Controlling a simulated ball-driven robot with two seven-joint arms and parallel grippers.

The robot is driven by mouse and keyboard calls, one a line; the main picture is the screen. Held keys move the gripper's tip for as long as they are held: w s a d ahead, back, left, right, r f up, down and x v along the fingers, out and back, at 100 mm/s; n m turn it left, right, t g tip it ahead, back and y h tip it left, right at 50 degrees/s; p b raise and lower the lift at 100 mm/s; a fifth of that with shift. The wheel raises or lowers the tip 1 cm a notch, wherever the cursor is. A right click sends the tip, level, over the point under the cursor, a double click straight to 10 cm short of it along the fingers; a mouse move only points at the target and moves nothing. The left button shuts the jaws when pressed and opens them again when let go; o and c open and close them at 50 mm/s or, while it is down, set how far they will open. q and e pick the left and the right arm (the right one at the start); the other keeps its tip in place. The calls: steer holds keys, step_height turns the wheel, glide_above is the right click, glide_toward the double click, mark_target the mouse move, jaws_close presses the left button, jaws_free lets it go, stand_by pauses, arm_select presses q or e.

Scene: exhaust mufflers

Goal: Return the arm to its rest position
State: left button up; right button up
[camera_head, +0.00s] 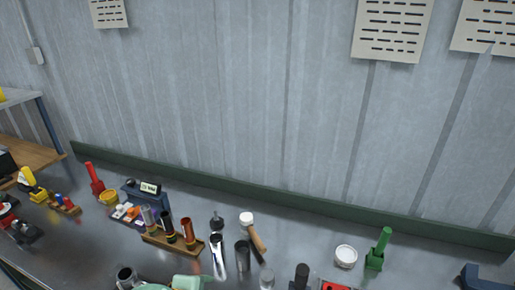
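Neither of my grippers shows in the head view, and no arm of mine can be made out. I cannot tell their pose. Metal cylinders that may be muffler parts stand near the front of the grey workbench (320,255): a shiny tube (217,258), a darker grey cylinder (243,257) and an open round part (126,278) cut by the lower edge.
A wooden rack (160,243) holds several tubes. A wooden-handled mallet (255,238), white round tin (346,256), green holder (376,254) and blue object (482,279) stand to the right. A dark green ledge (300,211) runs along the wall.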

arm_select(q)
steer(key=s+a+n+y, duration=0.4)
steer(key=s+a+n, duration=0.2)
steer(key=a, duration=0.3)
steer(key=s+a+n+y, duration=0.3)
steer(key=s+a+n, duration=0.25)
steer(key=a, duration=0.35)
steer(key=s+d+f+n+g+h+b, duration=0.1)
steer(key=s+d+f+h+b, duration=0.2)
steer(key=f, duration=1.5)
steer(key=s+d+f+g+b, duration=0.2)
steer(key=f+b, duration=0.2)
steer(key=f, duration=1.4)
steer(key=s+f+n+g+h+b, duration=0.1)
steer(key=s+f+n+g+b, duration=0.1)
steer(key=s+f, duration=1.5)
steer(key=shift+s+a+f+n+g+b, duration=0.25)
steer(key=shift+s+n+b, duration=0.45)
steer(key=shift+b, duration=0.55)
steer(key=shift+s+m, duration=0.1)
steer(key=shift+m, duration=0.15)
